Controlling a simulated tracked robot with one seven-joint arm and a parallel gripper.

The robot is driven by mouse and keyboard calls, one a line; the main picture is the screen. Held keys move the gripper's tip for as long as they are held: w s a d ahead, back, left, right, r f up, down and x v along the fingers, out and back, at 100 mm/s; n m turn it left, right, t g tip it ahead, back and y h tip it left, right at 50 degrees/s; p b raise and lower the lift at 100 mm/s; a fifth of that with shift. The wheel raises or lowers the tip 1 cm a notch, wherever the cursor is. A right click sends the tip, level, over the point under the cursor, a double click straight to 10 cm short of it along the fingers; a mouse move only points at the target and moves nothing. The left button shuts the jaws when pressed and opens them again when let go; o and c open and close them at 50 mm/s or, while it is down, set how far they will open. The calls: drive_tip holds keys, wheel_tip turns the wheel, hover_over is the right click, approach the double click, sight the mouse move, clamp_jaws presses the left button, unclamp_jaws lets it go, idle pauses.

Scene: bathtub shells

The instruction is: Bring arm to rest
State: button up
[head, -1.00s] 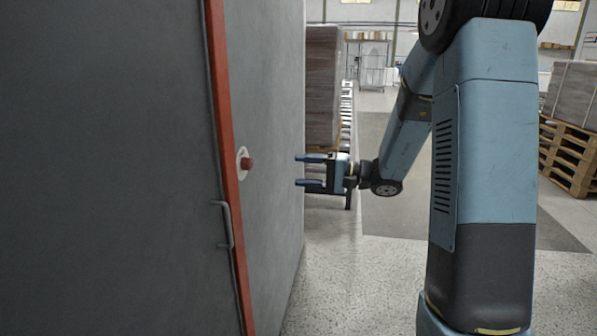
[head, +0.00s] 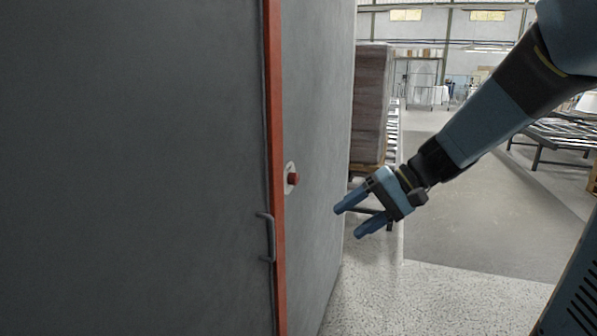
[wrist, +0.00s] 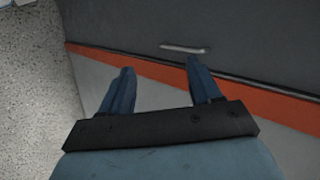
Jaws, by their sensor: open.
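My gripper (head: 350,222) is open and empty, held in the air to the right of a large grey cabinet wall. Its two blue fingers point left and slightly down in the head view, apart from the wall. In the wrist view my gripper (wrist: 162,90) shows two spread fingers with nothing between them. My arm runs from the gripper up to the top right of the head view.
The grey wall (head: 130,170) fills the left, with an orange-red strip (head: 275,140), a metal handle (head: 268,238) and a red button (head: 293,179). Stacked goods (head: 371,105) and a roller conveyor (head: 570,135) stand behind. Open floor (head: 480,220) lies right of my gripper.

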drive_tip(key=s+d+r+t+h, duration=0.4)
drive_tip(key=s+d+t+h, duration=0.1)
drive_tip(key=s+d+h, duration=0.5)
drive_tip(key=shift+s+d, duration=0.85)
drive_tip(key=shift+d, duration=0.1)
drive_tip(key=shift+c, duration=0.4)
